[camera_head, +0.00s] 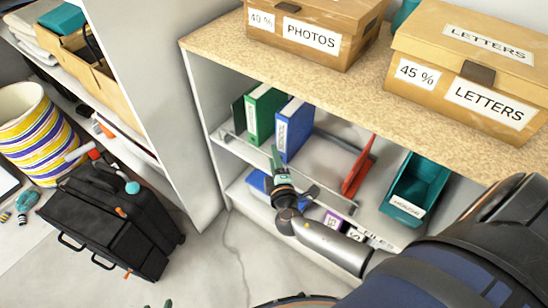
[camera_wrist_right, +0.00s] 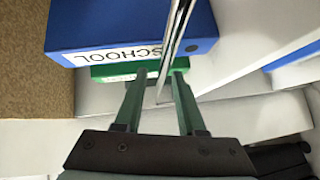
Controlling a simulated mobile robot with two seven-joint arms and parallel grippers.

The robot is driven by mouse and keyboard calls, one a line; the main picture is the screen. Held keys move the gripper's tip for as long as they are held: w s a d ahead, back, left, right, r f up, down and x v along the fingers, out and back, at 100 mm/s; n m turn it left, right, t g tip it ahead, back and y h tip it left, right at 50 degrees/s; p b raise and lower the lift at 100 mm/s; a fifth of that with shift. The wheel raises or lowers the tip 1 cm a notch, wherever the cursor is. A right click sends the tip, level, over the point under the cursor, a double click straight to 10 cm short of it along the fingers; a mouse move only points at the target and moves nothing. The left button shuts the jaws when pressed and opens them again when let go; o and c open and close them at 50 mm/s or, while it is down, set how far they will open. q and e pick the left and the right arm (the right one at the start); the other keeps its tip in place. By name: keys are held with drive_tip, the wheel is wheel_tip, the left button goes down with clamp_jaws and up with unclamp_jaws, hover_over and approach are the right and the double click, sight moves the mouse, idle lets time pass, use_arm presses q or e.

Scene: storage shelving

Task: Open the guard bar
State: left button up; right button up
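The guard bar (camera_head: 328,192) is a thin metal rail along the front of the shelf with the binders. In the right wrist view the bar (camera_wrist_right: 176,40) runs between the two green fingers of my right gripper (camera_wrist_right: 160,75). The fingers stand apart with a gap around the bar, so the gripper is open. In the head view my right gripper (camera_head: 276,155) is at the bar, in front of the blue binder; its fingers are small there. Two small greenish tips at the bottom edge look like my left gripper (camera_head: 157,304), spread apart; the rest is out of frame.
A green binder (camera_head: 264,112) and a blue binder (camera_head: 294,128) stand behind the bar, with a red binder (camera_head: 357,167) leaning farther right. A teal bin (camera_head: 414,188) is on the right. Cardboard boxes (camera_head: 314,30) sit on the top board. A black bag (camera_head: 110,220) lies on the floor.

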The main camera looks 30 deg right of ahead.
drive_tip(key=shift+c, duration=0.3)
clamp_jaws()
idle(0.4)
